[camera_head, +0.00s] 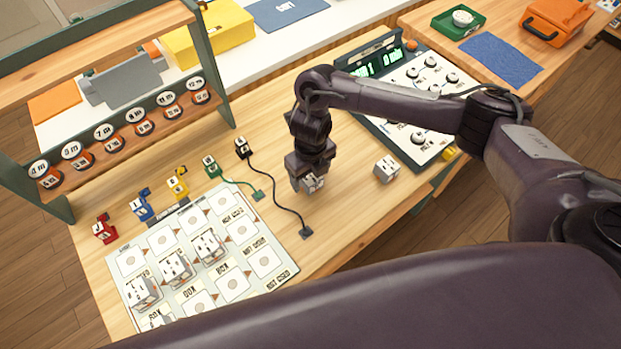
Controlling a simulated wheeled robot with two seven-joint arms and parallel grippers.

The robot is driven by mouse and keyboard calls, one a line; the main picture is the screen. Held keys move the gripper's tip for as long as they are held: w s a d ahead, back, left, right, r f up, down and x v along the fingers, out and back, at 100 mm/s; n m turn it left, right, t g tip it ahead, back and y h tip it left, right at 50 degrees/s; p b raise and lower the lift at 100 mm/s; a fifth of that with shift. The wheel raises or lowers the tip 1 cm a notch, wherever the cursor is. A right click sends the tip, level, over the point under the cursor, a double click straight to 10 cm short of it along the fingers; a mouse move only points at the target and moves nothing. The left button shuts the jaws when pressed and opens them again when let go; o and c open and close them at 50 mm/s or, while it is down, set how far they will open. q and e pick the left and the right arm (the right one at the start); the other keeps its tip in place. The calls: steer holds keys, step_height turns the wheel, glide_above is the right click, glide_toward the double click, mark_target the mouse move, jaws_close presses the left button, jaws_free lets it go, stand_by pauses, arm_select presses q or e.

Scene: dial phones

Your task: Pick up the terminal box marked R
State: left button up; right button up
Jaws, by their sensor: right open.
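My right gripper (309,184) points down over the wooden table. It is open, and a small white terminal box (315,184) is at its fingertips, partly hidden by them. A second white terminal box (387,168) stands free on the table to the right of the gripper. More white boxes sit on the printed mat, among them one at the left (141,291), one in the middle (177,266) and one further right (208,245). The letters are too small to read, so I cannot tell which box is marked R. My left gripper is not in view.
The printed mat (266,262) lies at the front left. Behind it stand small coloured connectors, with a black cable (277,190) running toward the gripper. A rack of dials (122,133) stands at the left. A control panel (420,80) lies behind my right arm.

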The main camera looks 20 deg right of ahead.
steer(key=shift+f, duration=0.55)
steer(key=c, duration=1.1)
steer(key=shift+r, duration=0.1)
